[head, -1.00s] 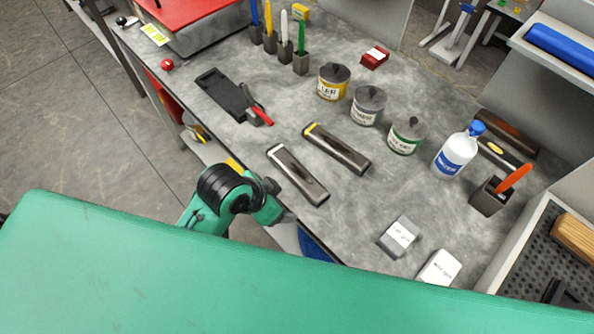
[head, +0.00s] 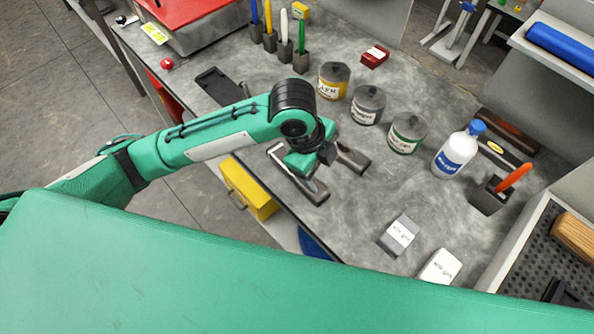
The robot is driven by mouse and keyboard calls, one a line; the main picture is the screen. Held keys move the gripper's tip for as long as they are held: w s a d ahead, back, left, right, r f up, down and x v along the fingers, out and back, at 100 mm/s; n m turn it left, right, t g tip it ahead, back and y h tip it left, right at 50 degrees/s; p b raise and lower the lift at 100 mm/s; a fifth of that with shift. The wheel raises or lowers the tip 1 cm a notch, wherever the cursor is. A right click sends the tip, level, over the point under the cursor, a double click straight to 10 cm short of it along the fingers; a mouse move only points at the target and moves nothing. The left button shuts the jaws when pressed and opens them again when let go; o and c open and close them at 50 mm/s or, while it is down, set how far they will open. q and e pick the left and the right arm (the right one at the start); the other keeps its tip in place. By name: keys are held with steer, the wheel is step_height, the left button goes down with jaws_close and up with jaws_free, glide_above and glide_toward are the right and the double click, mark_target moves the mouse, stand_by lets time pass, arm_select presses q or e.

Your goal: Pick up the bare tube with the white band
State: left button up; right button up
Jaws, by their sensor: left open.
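My right gripper is out of view.
Yellow (head: 333,82), grey (head: 368,106) and green-banded (head: 406,134) pots stand behind the tubes. A white bottle (head: 456,150) stands right of them. Two labelled blocks (head: 398,236) (head: 438,267) sit at the front right. A black tray (head: 219,87) lies behind my arm. Bench between tubes and blocks is clear.

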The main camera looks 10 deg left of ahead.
arm_select(q)
steer(key=w+a+r+m+y, duration=0.3)
steer(key=w+a, duration=0.1)
steer(key=a, duration=0.2)
steer(key=shift+g, duration=0.4)
step_height(320, 180, down, 8)
steer(key=shift+a+f+p, duration=0.1)
steer(key=shift+p, duration=0.6)
steer(key=shift+f+p, duration=0.35)
steer(key=shift+f, duration=0.15)
steer(key=f, duration=0.1)
steer(key=f+p, duration=0.1)
steer(key=f, duration=0.1)
steer(key=shift+d+f, duration=0.25)
steer(key=shift+f, duration=0.45)
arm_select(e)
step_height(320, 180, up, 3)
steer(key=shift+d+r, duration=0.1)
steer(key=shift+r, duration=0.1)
arm_select(q)
steer(key=shift+c, duration=0.2)
steer(key=c, duration=1.1)
steer(key=shift+c, duration=0.2)
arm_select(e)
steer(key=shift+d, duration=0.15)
